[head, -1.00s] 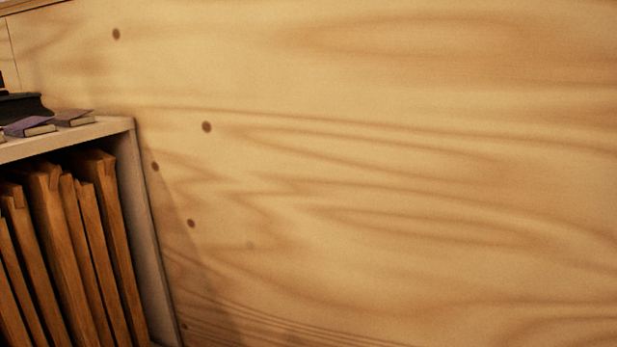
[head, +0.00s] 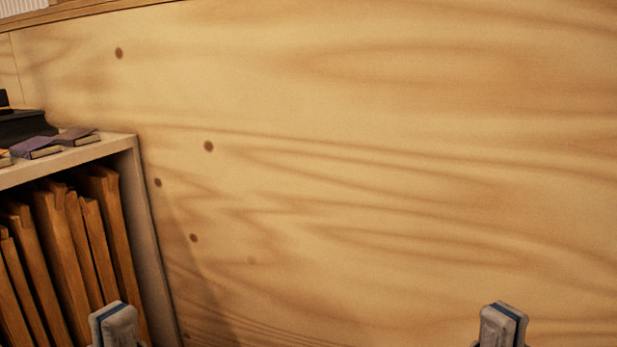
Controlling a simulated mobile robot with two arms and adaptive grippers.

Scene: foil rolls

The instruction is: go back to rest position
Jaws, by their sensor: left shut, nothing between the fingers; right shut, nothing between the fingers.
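My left gripper (head: 115,322) shows at the bottom left of the head view, in front of the shelf unit. Its grey fingertips are together with a thin blue strip between them, and it holds nothing. My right gripper (head: 502,324) shows at the bottom right, in front of the wooden wall. Its fingertips are also together and empty. Only the tips of both grippers are in view; the rest of both arms is below the frame. No foil rolls are in view.
A light shelf unit (head: 136,185) stands at the left, holding several upright brown folders (head: 62,245). Small books (head: 35,147) and a black object (head: 25,127) lie on its top. A bare wooden wall (head: 380,180) fills the middle and right.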

